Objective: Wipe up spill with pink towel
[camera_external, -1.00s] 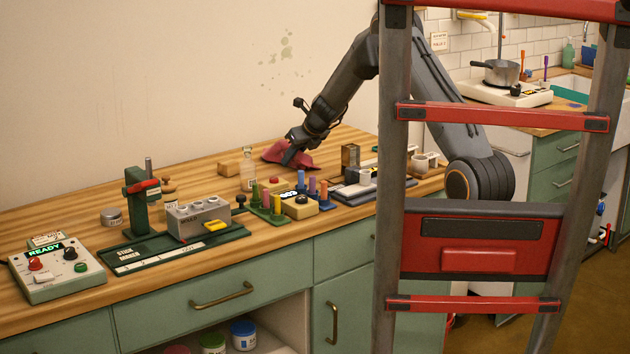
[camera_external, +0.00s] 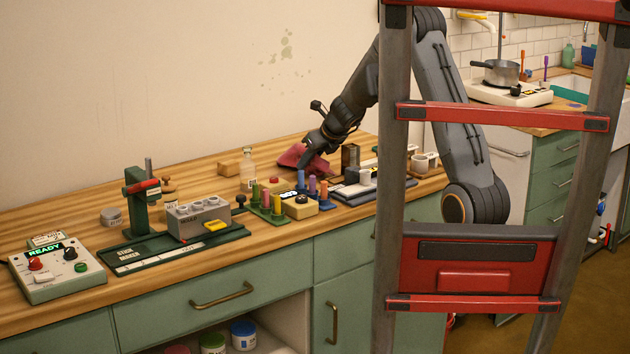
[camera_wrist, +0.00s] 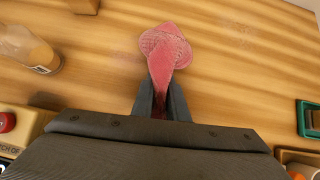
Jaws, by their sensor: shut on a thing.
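The pink towel (camera_external: 305,158) is at the back of the wooden worktop in the external view, bunched and touching or very near the surface. In the wrist view the towel (camera_wrist: 166,50) spreads beyond the fingertips. My gripper (camera_external: 309,163) is shut on it; in the wrist view its dark fingers (camera_wrist: 160,102) pinch the towel's near end. Faint pinkish marks (camera_wrist: 232,28) show on the wood right of the towel; I cannot tell clearly whether they are the spill. The wood under the towel is hidden.
Pegs in a green rack (camera_external: 266,212), a yellow button box (camera_external: 300,206) and a dark upright block (camera_external: 350,158) stand nearer or to the right. A red ladder (camera_external: 480,240) partly blocks the external view.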

